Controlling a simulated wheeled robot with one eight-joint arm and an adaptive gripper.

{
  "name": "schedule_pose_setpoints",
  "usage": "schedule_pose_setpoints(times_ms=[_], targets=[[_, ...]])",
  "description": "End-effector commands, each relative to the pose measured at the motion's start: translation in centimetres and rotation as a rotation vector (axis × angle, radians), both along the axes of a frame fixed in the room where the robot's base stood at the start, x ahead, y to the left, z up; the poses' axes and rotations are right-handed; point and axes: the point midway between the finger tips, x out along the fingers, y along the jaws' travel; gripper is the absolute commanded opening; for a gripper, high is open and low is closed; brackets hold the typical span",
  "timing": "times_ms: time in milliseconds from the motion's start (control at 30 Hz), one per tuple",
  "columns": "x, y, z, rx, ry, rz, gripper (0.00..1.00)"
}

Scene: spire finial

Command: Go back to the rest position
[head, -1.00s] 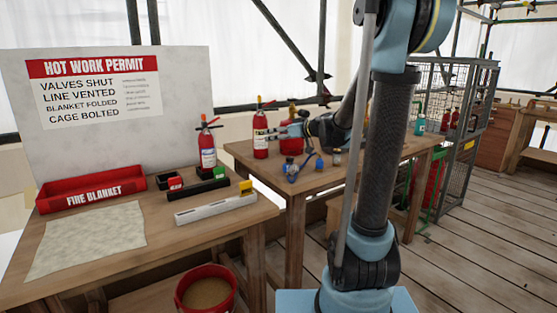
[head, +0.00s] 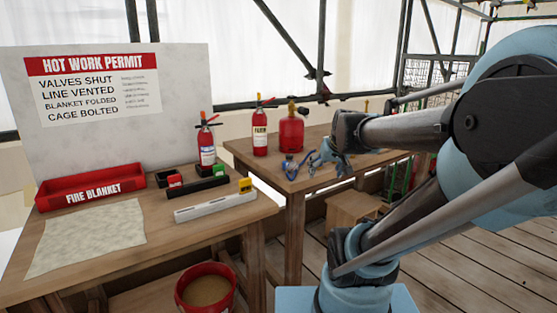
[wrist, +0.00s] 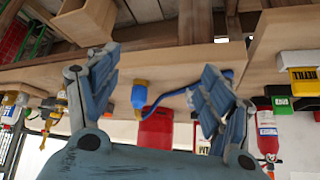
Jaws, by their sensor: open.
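My gripper (head: 332,160) is open and empty above the far wooden table (head: 262,165) in the head view, close to a small blue fitting with a hose (head: 293,170). Its two blue fingers stand wide apart in the wrist view (wrist: 160,88). Between them show the blue-capped fitting (wrist: 139,97) and a red container (wrist: 156,128), with nothing gripped. My folded arm covers the right part of the head view and hides part of the far table.
A red cylinder (head: 291,132) and a fire extinguisher (head: 259,138) stand on the far table. A red bucket (head: 183,296) stands below.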

Motion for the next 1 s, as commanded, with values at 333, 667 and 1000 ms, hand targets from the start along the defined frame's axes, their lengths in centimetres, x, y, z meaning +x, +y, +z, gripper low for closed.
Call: schedule_pose_setpoints(times_ms=[333, 667, 1000], targets=[[-6.3, -2.7, -3.9, -0.063, 0.122, -0.103, 0.73], [-15.7, -2.7, -10.6, -0.082, 0.383, -0.08, 0.73], [-17.5, -2.7, -11.6, -0.085, 0.434, -0.076, 0.73]])
